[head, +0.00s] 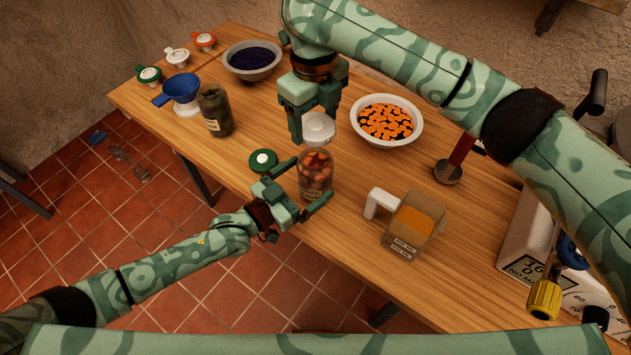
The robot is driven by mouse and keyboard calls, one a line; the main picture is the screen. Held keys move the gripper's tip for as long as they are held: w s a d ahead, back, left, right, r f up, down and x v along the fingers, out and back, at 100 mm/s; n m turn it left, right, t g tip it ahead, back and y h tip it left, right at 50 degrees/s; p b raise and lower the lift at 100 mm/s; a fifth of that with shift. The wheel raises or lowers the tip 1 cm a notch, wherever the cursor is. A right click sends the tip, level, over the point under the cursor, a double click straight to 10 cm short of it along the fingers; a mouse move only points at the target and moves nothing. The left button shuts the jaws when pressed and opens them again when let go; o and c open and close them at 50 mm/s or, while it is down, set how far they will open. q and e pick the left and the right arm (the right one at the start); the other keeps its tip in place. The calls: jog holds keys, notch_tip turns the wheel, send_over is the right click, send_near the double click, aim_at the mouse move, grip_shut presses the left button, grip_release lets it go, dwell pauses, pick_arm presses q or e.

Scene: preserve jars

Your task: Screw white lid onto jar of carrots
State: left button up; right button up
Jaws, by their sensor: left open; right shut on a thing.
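The jar of carrots (315,174) is clear glass with orange and dark red pieces inside and a label low on its side. It stands upright near the table's front edge. The white lid (318,128) is directly above the jar's mouth; I cannot tell whether it touches the rim. My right gripper (311,128) comes down from above and is shut on the white lid. My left gripper (308,188) is open, with its fingers on either side of the jar; whether they touch the glass is unclear.
A green-and-white lid (263,160) lies left of the jar. A dark jar (215,110), blue funnel (182,90) and bowl of dark berries (253,60) stand at back left.

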pick_arm(q)
jog(key=shift+x, duration=1.4)
jog(key=c, duration=1.5)
pick_arm(e)
send_over(314, 156)
jog(key=shift+f, duration=2.45)
jog(key=shift+f, duration=0.15)
jog(key=shift+f, duration=0.75)
jog(key=shift+f, duration=0.6)
